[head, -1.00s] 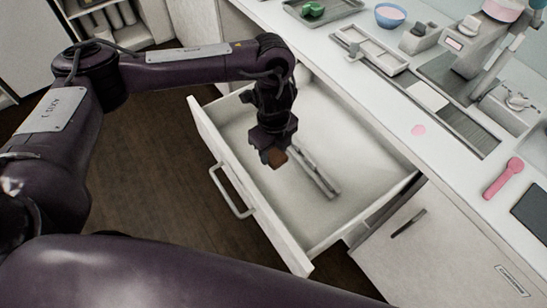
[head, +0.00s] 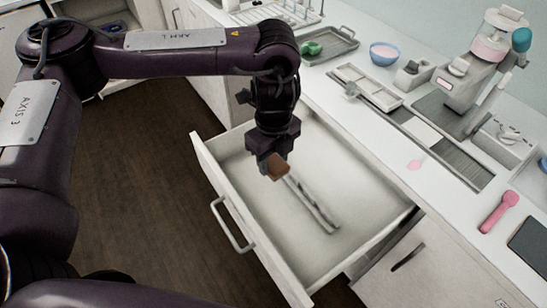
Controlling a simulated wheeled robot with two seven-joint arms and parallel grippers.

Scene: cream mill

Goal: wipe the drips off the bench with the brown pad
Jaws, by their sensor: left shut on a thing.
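My left gripper (head: 276,165) points down over the open drawer and is shut on the brown pad (head: 278,169). The pad shows as a small brown block between the fingertips, above the drawer floor. A pink drip (head: 415,164) lies on the white bench top (head: 385,150), to the right of the drawer and near the bench's front edge. My right gripper is not in view.
The open drawer (head: 223,184) holds a long grey metal tool (head: 312,203). On the bench are a pink scoop (head: 499,212), a dark flat panel (head: 530,243), a machine (head: 468,75), a blue bowl (head: 384,54) and a grey tray (head: 333,44) with a green thing. Bench around the drip is clear.

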